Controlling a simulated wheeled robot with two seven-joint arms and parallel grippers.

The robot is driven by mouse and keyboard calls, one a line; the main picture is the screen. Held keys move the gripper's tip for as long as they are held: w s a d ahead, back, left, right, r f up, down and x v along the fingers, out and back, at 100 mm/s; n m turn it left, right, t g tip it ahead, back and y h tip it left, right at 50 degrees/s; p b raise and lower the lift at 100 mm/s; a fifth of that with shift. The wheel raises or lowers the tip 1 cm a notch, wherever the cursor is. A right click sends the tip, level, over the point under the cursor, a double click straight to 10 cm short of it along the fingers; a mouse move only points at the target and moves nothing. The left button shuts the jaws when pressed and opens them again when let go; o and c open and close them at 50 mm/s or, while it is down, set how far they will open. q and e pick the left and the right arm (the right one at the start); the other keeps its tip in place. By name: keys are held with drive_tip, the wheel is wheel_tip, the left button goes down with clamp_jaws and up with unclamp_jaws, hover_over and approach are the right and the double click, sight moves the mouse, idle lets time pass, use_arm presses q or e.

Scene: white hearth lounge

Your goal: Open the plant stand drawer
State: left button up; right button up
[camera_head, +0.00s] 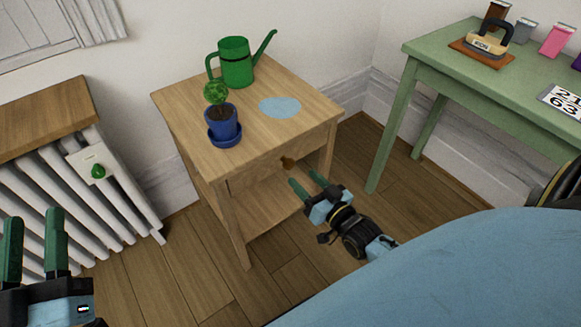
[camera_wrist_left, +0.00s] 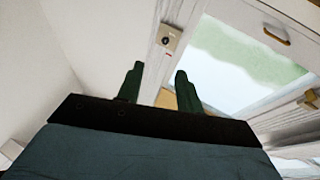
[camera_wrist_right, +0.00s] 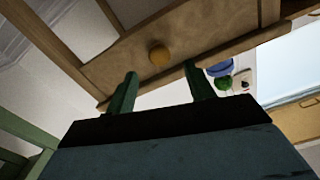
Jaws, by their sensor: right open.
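The wooden plant stand (camera_head: 185,108) stands against the wall in the middle of the head view. Its drawer front (camera_head: 258,170) is under the top and looks shut, with a round brass-coloured knob (camera_head: 287,162). My right gripper (camera_head: 304,184) is open and empty, just in front of and below the knob. In the right wrist view the drawer front (camera_wrist_right: 200,42) and the knob (camera_wrist_right: 160,56) show beyond and between the open fingers (camera_wrist_right: 161,92), apart from them. My left gripper (camera_head: 33,245) is open and empty at the lower left, away from the stand; its fingers (camera_wrist_left: 160,88) show in the left wrist view.
On the stand are a green watering can (camera_head: 236,64), a potted plant in a blue pot (camera_head: 222,122) and a light-blue patch (camera_head: 280,107). A radiator (camera_head: 70,190) stands left. A green table (camera_head: 480,75) with small items stands right. Wooden floor (camera_head: 190,255) is clear in front.

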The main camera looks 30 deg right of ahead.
sight(291, 165)
drive_tip(key=w+b, duration=0.1)
drive_tip(key=w, duration=0.1)
drive_tip(key=w+b, duration=0.1)
drive_tip(key=w, duration=0.2)
drive_tip(key=shift+w+a+f, duration=0.1)
drive_tip(key=shift+w+a, duration=0.1)
drive_tip(key=shift+w, duration=0.15)
use_arm(q)
drive_tip(key=shift+s+a+r+t+h+b, duration=0.1)
drive_tip(key=shift+s+r+t+h, duration=0.15)
drive_tip(key=shift+s+r+t, duration=0.4)
drive_tip(key=shift+s+a+r+t+h+b, duration=0.15)
drive_tip(key=shift+s+r+t, duration=0.25)
drive_tip(key=shift+r+t, duration=0.45)
drive_tip(key=shift+s+d+r+t+h+b, duration=0.1)
drive_tip(key=shift+s+r+t+h, duration=0.2)
drive_tip(key=shift+s+r+t, duration=0.45)
use_arm(e)
drive_tip(key=shift+w, duration=0.7)
use_arm(q)
drive_tip(key=shift+w+f, duration=0.15)
drive_tip(key=shift+w, duration=0.1)
use_arm(e)
clamp_jaws()
